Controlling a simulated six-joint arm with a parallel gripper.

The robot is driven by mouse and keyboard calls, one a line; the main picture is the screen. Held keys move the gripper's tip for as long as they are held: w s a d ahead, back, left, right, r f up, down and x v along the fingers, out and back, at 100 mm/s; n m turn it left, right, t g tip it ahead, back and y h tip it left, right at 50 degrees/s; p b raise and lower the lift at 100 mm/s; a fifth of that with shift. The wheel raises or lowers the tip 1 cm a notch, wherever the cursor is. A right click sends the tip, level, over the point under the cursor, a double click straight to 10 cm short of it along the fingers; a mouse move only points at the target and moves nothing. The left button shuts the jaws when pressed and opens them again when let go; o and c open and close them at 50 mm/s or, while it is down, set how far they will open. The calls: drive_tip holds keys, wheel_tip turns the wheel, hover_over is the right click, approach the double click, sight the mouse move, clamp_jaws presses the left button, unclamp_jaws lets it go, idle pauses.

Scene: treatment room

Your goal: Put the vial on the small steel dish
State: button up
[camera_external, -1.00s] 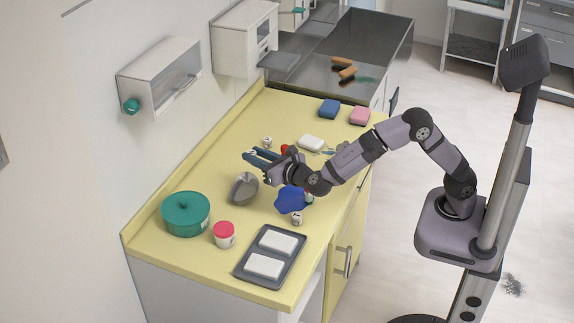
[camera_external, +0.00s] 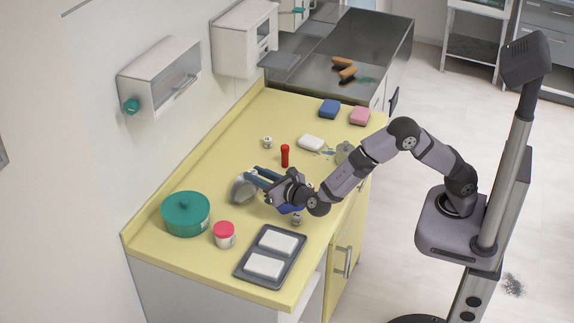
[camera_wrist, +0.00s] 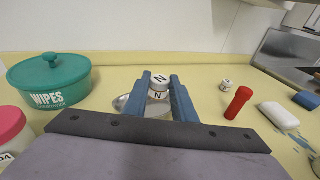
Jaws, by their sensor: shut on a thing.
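My gripper (camera_wrist: 160,77) has blue fingers and is shut on a small white vial (camera_wrist: 158,93) marked with a dark "N".
A teal wipes tub (camera_external: 186,214), a red-lidded jar (camera_external: 224,235) and a grey tray (camera_external: 271,255) are at the front. A red tube (camera_external: 285,156), a white vial-like item (camera_external: 267,142) and a white block (camera_external: 311,143) stand farther back. A similar small item (camera_external: 297,220) is near the tray.

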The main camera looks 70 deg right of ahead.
wheel_tip(320, 180, down, 3)
drive_tip(key=shift+r, duration=0.2)
drive_tip(key=shift+f+b, duration=0.3)
drive_tip(key=shift+f, duration=0.05)
drive_tip(key=shift+f+b, duration=0.25)
drive_tip(key=shift+b, duration=0.05)
drive_tip(key=o, duration=1)
drive_tip(key=shift+r, duration=0.1)
